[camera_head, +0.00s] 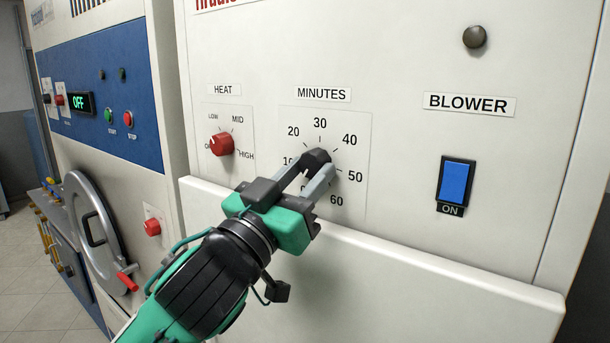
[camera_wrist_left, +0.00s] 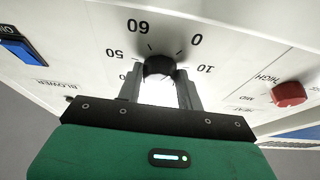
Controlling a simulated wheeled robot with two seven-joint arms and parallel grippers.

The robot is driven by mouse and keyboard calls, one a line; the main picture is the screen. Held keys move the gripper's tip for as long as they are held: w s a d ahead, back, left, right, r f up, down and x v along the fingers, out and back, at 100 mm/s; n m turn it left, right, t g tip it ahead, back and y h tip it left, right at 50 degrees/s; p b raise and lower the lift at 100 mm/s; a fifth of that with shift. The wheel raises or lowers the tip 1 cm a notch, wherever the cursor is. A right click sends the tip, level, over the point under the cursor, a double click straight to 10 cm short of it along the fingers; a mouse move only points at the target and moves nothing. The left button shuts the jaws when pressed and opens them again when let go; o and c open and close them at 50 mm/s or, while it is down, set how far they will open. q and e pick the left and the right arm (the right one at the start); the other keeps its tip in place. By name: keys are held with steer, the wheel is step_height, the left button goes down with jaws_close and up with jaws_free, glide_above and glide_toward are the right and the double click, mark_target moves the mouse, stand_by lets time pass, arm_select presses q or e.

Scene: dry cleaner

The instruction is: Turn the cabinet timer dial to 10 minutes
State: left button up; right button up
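The black timer dial (camera_head: 316,158) is on the white cabinet front under the MINUTES label (camera_head: 319,94), ringed by printed numbers. My left gripper (camera_head: 318,168) comes from below left, one finger on each side of the dial, and looks shut on it. The wrist view shows the dial (camera_wrist_left: 158,68) between my left fingers (camera_wrist_left: 159,84), upside down, with 50, 60, 0 and 10 around it. The fingers partly cover the lower numbers in the head view. I cannot make out where the dial's pointer stands. My right gripper is not in view.
A red HEAT knob (camera_head: 221,144) is left of the dial. A blue BLOWER rocker switch (camera_head: 455,182) marked ON is to the right, with a dark round knob (camera_head: 474,37) above. A white ledge (camera_head: 420,265) juts out below the dial. Another machine with a blue panel (camera_head: 100,95) stands left.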

arm_select(q)
steer(key=shift+m+g+h, duration=0.3)
steer(key=shift+m, duration=0.3)
steer(key=m, duration=0.2)
steer(key=m+g+h+p, duration=0.1)
steer(key=m+g+p, duration=0.1)
steer(key=m, duration=0.1)
steer(key=shift+w+a+r+m+h, duration=0.2)
steer(key=shift+a+r+m+h, duration=0.1)
steer(key=shift+h, duration=0.1)
steer(key=m+g+p, duration=0.1)
steer(key=m+p, duration=0.1)
steer(key=m, duration=0.2)
steer(key=shift+g+h, duration=0.4)
steer(key=shift+m+g+p, duration=0.6)
steer(key=shift+m+p, duration=0.25)
steer(key=shift+m, duration=0.55)
steer(key=shift+f, duration=0.1)
steer(key=o, duration=1)
